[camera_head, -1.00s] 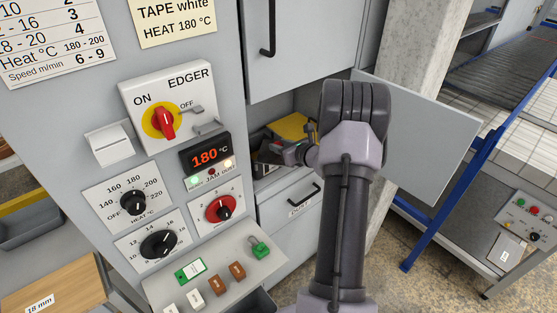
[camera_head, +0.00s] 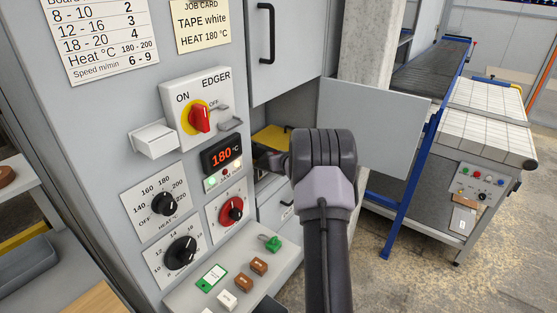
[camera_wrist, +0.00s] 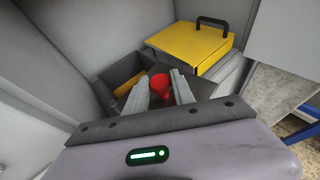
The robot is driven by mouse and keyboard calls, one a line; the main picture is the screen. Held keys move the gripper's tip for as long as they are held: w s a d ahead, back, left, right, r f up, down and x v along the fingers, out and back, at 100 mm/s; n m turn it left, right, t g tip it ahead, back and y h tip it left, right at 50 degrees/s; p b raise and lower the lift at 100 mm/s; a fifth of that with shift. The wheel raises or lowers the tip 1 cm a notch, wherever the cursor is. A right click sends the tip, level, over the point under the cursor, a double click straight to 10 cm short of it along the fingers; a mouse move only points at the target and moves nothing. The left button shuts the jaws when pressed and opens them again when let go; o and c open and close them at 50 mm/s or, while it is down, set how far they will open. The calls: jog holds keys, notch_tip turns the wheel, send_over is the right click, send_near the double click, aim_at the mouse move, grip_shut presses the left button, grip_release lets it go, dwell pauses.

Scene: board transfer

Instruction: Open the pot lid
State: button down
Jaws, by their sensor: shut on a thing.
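A yellow lid (camera_wrist: 190,45) with a black handle lies in the cabinet recess, upper right in the wrist view. Part of it shows in the head view (camera_head: 270,138) behind my arm. Beside it on the left is an open dark-walled bin (camera_wrist: 108,78) with a yellow-orange patch inside. My gripper (camera_wrist: 161,90) reaches in over the bin, its two fingers on either side of a red piece (camera_wrist: 161,84), which it is shut on. It is apart from the lid's handle. In the head view my wrist hides most of the gripper.
An open grey door (camera_head: 370,120) stands right of the recess. The edger control panel (camera_head: 205,125) is left of it, with a green padlock (camera_head: 272,243) on the ledge below. A roller table with a control box (camera_head: 475,190) stands at the right, with bare floor before it.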

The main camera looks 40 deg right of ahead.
jog(key=shift+r, duration=0.1)
jog(key=c, duration=1.1)
grip_release()
jog(key=shift+s, duration=0.1)
jog(key=p+v, duration=0.2)
jog(key=v, duration=1.5)
jog(key=shift+p, duration=0.3)
jog(key=shift+a, duration=0.1)
